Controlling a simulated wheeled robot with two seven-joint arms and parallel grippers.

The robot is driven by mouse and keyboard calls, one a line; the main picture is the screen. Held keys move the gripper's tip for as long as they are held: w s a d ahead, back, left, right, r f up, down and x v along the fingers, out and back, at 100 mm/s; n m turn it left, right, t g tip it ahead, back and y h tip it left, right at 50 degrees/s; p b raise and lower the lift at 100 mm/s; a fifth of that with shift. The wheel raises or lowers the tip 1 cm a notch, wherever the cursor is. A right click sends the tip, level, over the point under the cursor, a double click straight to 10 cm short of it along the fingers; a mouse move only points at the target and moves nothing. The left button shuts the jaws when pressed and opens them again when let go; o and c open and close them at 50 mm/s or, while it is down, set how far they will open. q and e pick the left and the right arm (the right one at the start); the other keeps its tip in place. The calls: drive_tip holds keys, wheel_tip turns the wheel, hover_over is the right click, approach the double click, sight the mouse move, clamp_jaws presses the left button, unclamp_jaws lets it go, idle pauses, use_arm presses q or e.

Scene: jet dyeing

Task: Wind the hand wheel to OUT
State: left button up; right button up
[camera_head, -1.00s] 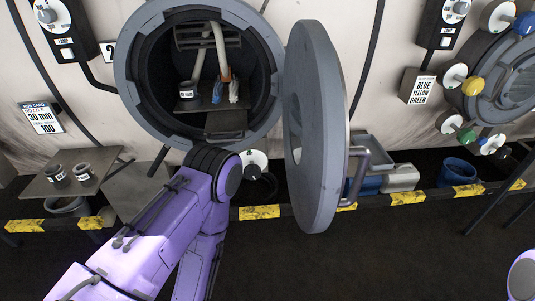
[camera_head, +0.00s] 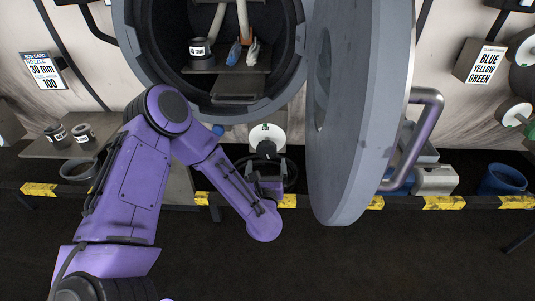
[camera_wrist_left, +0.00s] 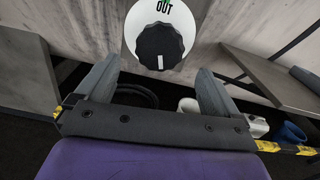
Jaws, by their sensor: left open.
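The hand wheel is a black ribbed knob (camera_wrist_left: 160,46) on a round white dial, seen in the left wrist view. The dial reads OUT at its top beside a green mark. The knob's white line points down, away from OUT. In the head view the white dial (camera_head: 267,136) shows below the round vessel opening, its knob partly hidden. My left gripper (camera_wrist_left: 156,77) is open and empty, its two fingers spread below and either side of the knob, apparently not touching it. In the head view it is small and dark (camera_head: 267,168), just below the dial. My right gripper is not in view.
The open grey vessel door (camera_head: 365,100) with its tube handle stands close right of my left arm. A shelf with small cups (camera_head: 70,134) is at left. A yellow-and-black striped edge (camera_head: 443,203) runs low across. A blue bucket (camera_head: 503,180) stands at right.

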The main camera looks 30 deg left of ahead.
sight(267, 149)
use_arm(q)
drive_tip(key=p+x, duration=0.1)
drive_tip(key=x, duration=0.8)
drive_tip(key=shift+w+a, duration=0.1)
drive_tip(key=shift+f, duration=0.1)
drive_tip(key=c, duration=1)
drive_tip(key=shift+o, duration=0.2)
